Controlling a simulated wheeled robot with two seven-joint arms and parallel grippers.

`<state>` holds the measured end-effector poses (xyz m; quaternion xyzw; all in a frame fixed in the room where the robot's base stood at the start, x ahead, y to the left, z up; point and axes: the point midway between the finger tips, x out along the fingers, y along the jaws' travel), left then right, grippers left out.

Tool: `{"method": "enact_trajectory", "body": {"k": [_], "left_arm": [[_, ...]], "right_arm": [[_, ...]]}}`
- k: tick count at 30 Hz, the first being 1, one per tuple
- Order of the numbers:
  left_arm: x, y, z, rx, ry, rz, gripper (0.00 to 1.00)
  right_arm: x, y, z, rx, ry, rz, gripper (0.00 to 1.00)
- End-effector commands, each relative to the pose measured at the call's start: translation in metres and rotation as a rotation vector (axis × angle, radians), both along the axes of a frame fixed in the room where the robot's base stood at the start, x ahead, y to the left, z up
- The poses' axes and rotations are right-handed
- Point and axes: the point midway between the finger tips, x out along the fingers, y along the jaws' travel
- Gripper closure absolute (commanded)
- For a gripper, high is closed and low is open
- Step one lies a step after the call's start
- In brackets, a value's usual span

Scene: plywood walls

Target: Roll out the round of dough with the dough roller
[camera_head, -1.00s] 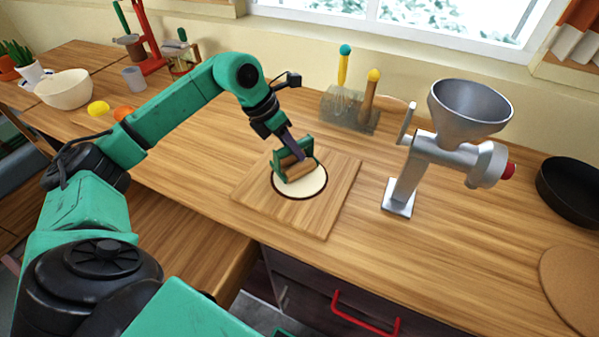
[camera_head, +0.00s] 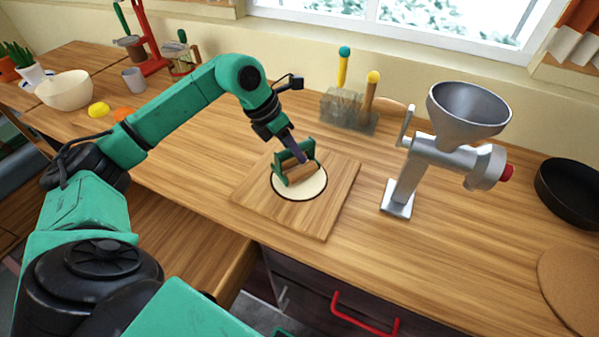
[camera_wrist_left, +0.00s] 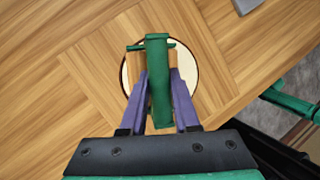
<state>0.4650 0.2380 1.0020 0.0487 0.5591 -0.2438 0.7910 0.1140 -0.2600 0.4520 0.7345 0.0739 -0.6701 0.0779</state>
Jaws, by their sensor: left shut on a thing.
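The dough (camera_head: 301,189) is a pale flat disc with a dark rim, lying on a square wooden board (camera_head: 333,198). The dough roller (camera_head: 284,168) has a green frame and a wooden cylinder. My left gripper (camera_head: 299,155) is shut on the roller and holds it over the far part of the dough; contact cannot be told for certain. In the left wrist view the roller's green handle (camera_wrist_left: 158,80) sits between my purple fingers, and part of the dough (camera_wrist_left: 127,82) shows around it. My right gripper is not in view.
A silver grinder (camera_head: 445,148) stands right of the board. A block with two upright tools (camera_head: 348,108) stands behind. A black pan (camera_head: 570,190) and round cork mat (camera_head: 572,285) are at the right. A bowl (camera_head: 64,90) and fruits are at the left.

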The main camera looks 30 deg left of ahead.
Motion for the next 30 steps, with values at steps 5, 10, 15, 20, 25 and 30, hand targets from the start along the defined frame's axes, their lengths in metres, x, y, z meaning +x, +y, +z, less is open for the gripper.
{"method": "enact_trajectory", "body": {"k": [5, 10, 15, 20, 25, 30], "left_arm": [[0.001, 0.000, 0.031, -0.002, -0.005, 0.000, 1.00], [0.001, 0.000, 0.053, -0.002, -0.006, 0.000, 1.00], [0.001, 0.000, 0.069, -0.003, -0.006, 0.000, 1.00], [0.001, 0.000, 0.066, -0.004, -0.006, 0.000, 1.00], [0.001, 0.000, 0.066, -0.003, -0.006, 0.000, 1.00], [0.001, 0.000, 0.066, -0.003, -0.006, 0.000, 1.00]], "right_arm": [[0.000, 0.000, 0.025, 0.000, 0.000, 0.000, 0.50], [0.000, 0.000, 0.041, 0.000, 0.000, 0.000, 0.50], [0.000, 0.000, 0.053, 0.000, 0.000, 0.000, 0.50], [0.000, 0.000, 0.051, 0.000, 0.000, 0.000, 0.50], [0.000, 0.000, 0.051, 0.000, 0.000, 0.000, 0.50], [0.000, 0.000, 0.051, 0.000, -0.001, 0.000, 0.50]]}}
